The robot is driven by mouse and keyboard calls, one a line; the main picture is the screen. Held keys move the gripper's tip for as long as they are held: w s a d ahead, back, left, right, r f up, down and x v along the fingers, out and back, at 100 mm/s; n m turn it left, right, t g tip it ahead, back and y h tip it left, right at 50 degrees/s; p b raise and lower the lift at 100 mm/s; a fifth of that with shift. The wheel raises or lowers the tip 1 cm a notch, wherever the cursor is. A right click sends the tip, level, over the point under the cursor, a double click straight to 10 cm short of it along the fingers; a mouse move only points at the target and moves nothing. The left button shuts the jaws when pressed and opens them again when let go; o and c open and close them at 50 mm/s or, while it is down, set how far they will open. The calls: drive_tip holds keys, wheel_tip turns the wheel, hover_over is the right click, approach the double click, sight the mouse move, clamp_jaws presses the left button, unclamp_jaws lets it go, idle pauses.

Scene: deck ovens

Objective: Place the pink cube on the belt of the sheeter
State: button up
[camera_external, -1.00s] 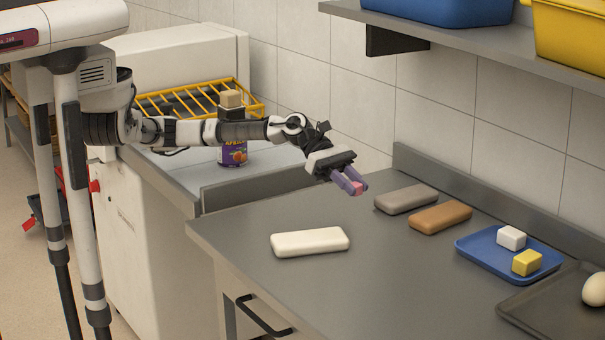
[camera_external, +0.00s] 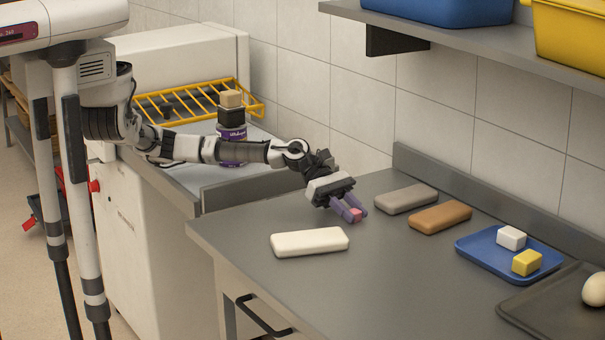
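The pink cube (camera_external: 356,213) is between the purple fingertips of my gripper (camera_external: 350,213), just above or at the steel counter. I cannot tell whether it touches the counter. My gripper is shut on it and points down, behind and right of a cream slab. The sheeter is the white machine (camera_external: 150,240) at the left. Its flat grey belt (camera_external: 190,176) lies left of the counter, partly hidden by my arm. A yellow wire guard (camera_external: 180,101) is above the belt's far part.
A purple can (camera_external: 233,132) with dark and tan pieces on top stands behind my forearm. A cream slab (camera_external: 310,242), grey slab (camera_external: 405,198), brown slab (camera_external: 440,217), blue tray (camera_external: 480,255) and dark tray (camera_external: 540,312) lie on the counter. A shelf (camera_external: 480,46) overhangs the back right.

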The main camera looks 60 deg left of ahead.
drive_tip(key=o, duration=0.4)
drive_tip(key=shift+c, duration=0.2)
drive_tip(key=b+v, duration=0.1)
drive_tip(key=v, duration=0.1)
drive_tip(key=f+b+v, duration=0.1)
drive_tip(key=b+v, duration=0.1)
drive_tip(key=v, duration=0.1)
drive_tip(key=shift+a+b, duration=0.3)
drive_tip(key=shift+a, duration=0.05)
drive_tip(key=v, duration=0.2)
drive_tip(key=b+v, duration=0.1)
drive_tip(key=v, duration=0.4)
drive_tip(key=shift+a+r, duration=0.25)
drive_tip(key=shift+r, duration=0.25)
drive_tip(key=shift+o, duration=0.5)
drive_tip(key=shift+a+r, duration=0.2)
drive_tip(key=shift+a, duration=0.15)
